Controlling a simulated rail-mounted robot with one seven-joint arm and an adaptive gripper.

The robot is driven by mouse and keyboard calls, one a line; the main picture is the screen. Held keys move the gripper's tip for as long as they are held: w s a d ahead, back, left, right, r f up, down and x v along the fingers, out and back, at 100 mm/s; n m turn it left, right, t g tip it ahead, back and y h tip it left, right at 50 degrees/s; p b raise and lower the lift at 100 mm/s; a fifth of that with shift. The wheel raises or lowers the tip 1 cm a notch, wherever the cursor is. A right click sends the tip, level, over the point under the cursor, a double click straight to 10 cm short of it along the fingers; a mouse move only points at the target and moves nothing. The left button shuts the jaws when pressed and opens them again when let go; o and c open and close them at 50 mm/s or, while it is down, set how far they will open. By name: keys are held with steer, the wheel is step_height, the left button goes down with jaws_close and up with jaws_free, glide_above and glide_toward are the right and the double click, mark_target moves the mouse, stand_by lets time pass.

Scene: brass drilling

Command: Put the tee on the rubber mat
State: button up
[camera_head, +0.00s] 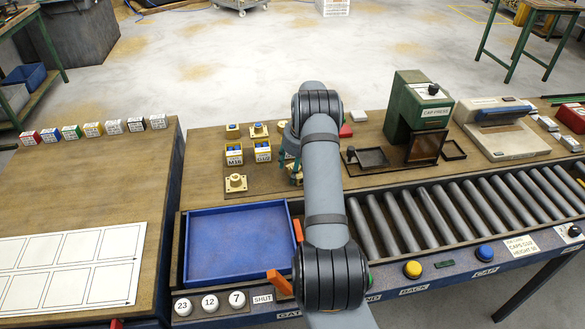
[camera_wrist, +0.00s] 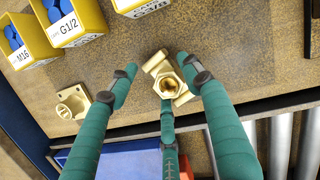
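The tee (camera_wrist: 160,66) is a brass fitting with an open round mouth, lying on the brown worktop in the wrist view. In the head view my arm mostly hides it. My gripper (camera_wrist: 157,76) has green fingers, spread apart on both sides of the tee, with a third finger below it. The fingers look open, with gaps beside the tee; whether the lower one touches it I cannot tell. My gripper shows only partly in the head view (camera_head: 285,158), beside my arm. I cannot make out the rubber mat with certainty in either view.
A flanged brass fitting (camera_head: 236,183) stands left of the tee. Yellow bins (camera_head: 234,154) with blue parts stand behind it. An empty blue tray (camera_head: 235,247) lies in front. The roller conveyor (camera_head: 470,205) and green cap press (camera_head: 415,105) are to the right.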

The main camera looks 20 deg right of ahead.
steer(key=shift+o, duration=0.9)
steer(key=shift+r, duration=0.1)
steer(key=shift+r, duration=0.2)
steer(key=b+v, duration=0.1)
steer(key=v, duration=1)
steer(key=shift+s+r, duration=0.15)
steer(key=shift+r, duration=0.2)
steer(key=p+x, duration=0.1)
steer(key=x, duration=1.1)
steer(key=shift+f, duration=0.15)
steer(key=shift+r, duration=1.45)
